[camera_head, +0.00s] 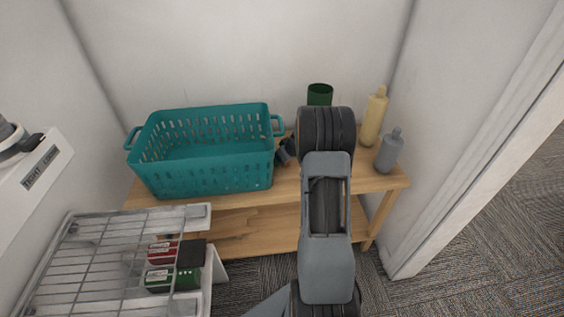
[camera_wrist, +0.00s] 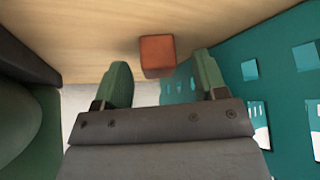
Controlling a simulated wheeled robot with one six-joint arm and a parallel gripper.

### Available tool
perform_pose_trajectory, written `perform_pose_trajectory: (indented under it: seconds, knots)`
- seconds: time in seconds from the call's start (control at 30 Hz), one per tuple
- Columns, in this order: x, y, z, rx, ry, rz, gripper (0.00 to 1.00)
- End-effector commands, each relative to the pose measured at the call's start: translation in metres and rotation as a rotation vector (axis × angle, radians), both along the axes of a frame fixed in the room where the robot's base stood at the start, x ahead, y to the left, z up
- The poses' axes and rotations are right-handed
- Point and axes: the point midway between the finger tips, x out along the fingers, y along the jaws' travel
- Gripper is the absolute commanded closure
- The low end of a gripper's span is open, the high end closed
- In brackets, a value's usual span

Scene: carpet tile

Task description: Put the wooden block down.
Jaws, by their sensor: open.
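The wooden block (camera_wrist: 157,54) is a small reddish-brown cube in the wrist view. It rests on the light wood top of the shelf unit, close beside the teal basket. My gripper (camera_wrist: 161,66) is open, with one finger on each side of the block and a visible gap to each. In the head view my gripper (camera_head: 286,151) is partly hidden behind my arm, just right of the basket, and the block cannot be seen there.
The teal basket (camera_head: 205,180) fills the left of the wooden shelf unit (camera_head: 373,181). A dark green cup (camera_head: 320,95) stands behind my arm. A yellow bottle (camera_head: 374,117) and a grey bottle (camera_head: 389,153) stand at right. A wire rack (camera_head: 85,262) is at front left.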

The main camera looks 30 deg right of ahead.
Motion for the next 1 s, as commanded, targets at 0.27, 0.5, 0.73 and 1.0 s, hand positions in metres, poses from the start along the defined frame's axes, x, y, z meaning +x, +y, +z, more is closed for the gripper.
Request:
perform_pose_trajectory:
  seconds: [0.27, 0.5, 0.73, 1.0]
  knots:
    - [-0.0002, 0.0, 0.0003, 0.001, 0.0, -0.001, 0.52]
    - [-0.0004, 0.0, 0.0004, 0.001, 0.0, -0.001, 0.75]
    - [-0.0003, 0.0, 0.0004, 0.001, 0.0, -0.001, 0.97]
    - [-0.0001, 0.0001, 0.0021, 0.0, 0.0, 0.0, 0.97]
